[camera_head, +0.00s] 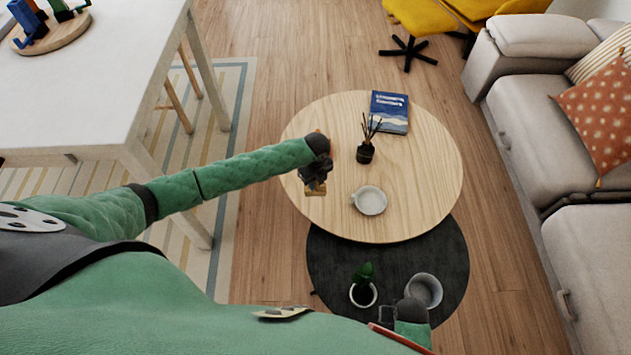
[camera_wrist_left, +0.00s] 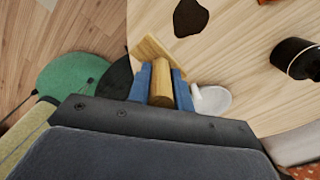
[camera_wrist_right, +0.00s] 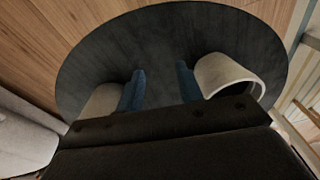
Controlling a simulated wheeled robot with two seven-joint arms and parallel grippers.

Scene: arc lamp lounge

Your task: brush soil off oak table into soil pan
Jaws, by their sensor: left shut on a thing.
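The round oak table (camera_head: 420,170) stands in the middle of the head view. My left gripper (camera_head: 316,180) is over its left part, shut on a wooden brush (camera_wrist_left: 160,85) whose handle shows between the blue fingers. A dark patch of soil (camera_wrist_left: 190,17) lies on the oak beyond the brush, apart from it. In the head view my gripper seems to hide it. A white round pan with a short handle (camera_head: 370,200) sits right of the brush; it also shows in the left wrist view (camera_wrist_left: 214,100). My right gripper (camera_wrist_right: 160,85) is open and empty above a dark round surface.
A black reed diffuser (camera_head: 365,153) and a blue book (camera_head: 389,112) stand on the oak table. A potted plant (camera_head: 363,292) and a grey pot (camera_head: 425,290) are on the dark round surface (camera_head: 330,255) near my right gripper. A sofa (camera_head: 530,110) is at right.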

